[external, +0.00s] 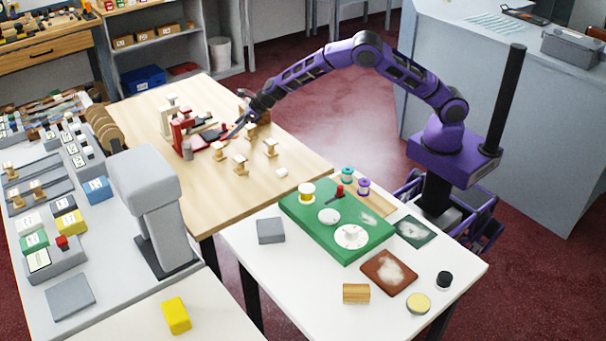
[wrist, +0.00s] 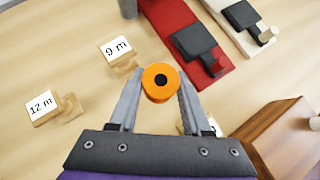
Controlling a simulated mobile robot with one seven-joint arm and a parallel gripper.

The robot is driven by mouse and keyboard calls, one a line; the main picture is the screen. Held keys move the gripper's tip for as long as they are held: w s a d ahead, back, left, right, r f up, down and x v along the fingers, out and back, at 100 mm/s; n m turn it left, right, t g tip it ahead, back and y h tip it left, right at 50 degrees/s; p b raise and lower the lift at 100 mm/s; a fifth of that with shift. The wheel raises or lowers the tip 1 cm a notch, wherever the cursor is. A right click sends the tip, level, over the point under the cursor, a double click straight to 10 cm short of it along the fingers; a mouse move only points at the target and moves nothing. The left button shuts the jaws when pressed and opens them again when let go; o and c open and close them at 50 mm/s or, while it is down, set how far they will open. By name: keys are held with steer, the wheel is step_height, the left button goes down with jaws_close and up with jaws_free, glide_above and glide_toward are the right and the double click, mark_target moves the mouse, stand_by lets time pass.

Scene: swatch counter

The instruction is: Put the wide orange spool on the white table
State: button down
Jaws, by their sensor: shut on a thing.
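The orange spool (wrist: 160,82), round with a dark centre hole, sits between my fingertips in the wrist view. My gripper (wrist: 160,90) is shut on it, above the wooden table. In the external view my gripper (external: 234,130) is over the far part of that table, and the spool cannot be made out there. The white table (external: 312,290) stands in the foreground, nearer the camera and away from my gripper. How high the spool is above the wood is hard to tell.
The wooden table (external: 215,210) holds small label stands marked 9 m (wrist: 118,52) and 12 m (wrist: 42,106), and a red device (wrist: 192,45). The white table carries a green board (external: 300,222), a grey block (external: 271,231), a brown mat (external: 389,272) and a wooden block (external: 356,293). Its front left is bare.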

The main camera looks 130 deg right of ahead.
mark_target(236, 147)
steer(key=shift+f+b, duration=0.9)
steer(key=shift+f, duration=1.45)
steer(key=shift+f, duration=0.15)
steer(key=shift+c, duration=1.8)
jaws_free()
steer(key=shift+r, duration=0.25)
steer(key=v, duration=1)
steer(key=shift+s+a+r, duration=0.2)
steer(key=shift+r, duration=0.05)
steer(key=shift+o, duration=0.5)
steer(key=shift+s+a+r, duration=0.25)
steer(key=shift+s+r, duration=0.1)
steer(key=shift+s, duration=0.05)
